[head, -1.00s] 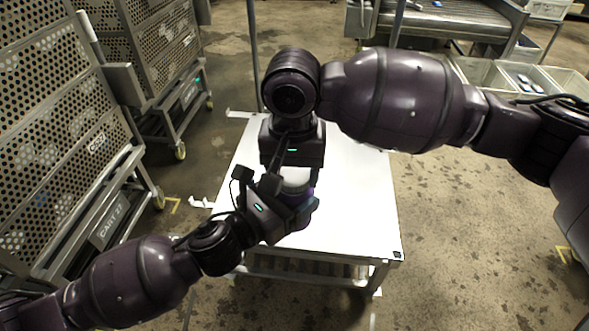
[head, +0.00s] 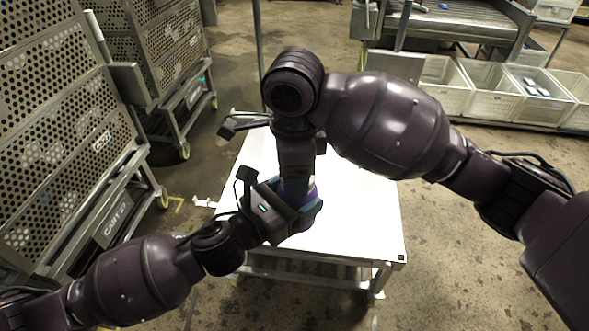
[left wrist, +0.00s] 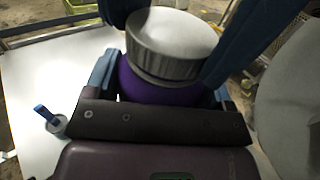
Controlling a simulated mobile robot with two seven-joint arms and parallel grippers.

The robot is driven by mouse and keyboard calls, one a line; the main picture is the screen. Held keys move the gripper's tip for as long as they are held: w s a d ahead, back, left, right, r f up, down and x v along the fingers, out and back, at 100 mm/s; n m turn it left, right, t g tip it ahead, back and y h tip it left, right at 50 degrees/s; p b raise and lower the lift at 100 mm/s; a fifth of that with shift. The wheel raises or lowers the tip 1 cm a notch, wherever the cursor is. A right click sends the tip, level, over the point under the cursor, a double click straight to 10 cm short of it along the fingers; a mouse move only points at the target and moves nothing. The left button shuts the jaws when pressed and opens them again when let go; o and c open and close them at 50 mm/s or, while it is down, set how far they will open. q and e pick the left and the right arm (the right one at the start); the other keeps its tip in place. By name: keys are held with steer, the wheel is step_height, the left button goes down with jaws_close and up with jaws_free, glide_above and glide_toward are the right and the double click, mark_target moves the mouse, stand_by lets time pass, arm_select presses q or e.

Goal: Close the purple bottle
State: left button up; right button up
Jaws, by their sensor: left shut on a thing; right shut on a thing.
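The purple bottle (left wrist: 160,88) stands upright between the fingers of my left gripper (left wrist: 162,92), which is shut on its body. In the head view the bottle (head: 311,194) is mostly hidden behind my left gripper (head: 290,205). A grey ridged cap (left wrist: 172,45) sits on top of the bottle, level as far as I can tell; its threads are hidden. My right gripper (head: 297,182) points down from above, with its blue fingers (left wrist: 250,40) on both sides of the cap, shut on it.
The bottle is over a white table (head: 355,210), whose right side is clear. A small blue and grey item (left wrist: 50,120) shows left of the bottle in the left wrist view. Perforated carts (head: 60,130) stand left; white bins (head: 490,85) stand back right.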

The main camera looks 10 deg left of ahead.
steer(key=o, duration=0.9)
steer(key=shift+r, duration=2.3)
steer(key=shift+c, duration=0.5)
